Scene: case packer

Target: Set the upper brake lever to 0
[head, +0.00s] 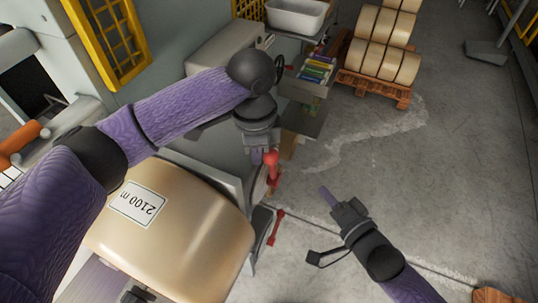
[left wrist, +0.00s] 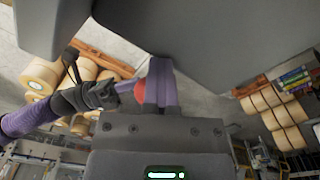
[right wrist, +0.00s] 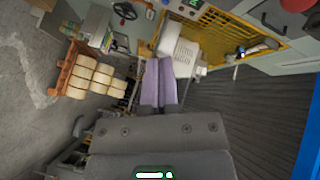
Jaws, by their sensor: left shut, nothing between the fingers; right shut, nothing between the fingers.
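The upper brake lever (head: 271,172) is red with a round knob and stands at the machine's edge, just right of the big cream roll. My left gripper (head: 256,157) is shut, its fingertips just left of the knob in the head view. In the left wrist view the red knob (left wrist: 141,92) shows beside the closed fingers (left wrist: 161,82), partly hidden by them; I cannot tell whether they touch. A lower red lever (head: 276,228) sits below. No scale mark or 0 is readable. My right gripper (head: 328,196) is shut and empty over the floor, away from the levers.
The cream roll (head: 195,235) labelled "2100 m" lies below my left arm. A pallet (head: 375,87) with several rolls stands at the back. A grey shelf unit with coloured items (head: 318,68) and a white bin (head: 296,14) is beyond the lever.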

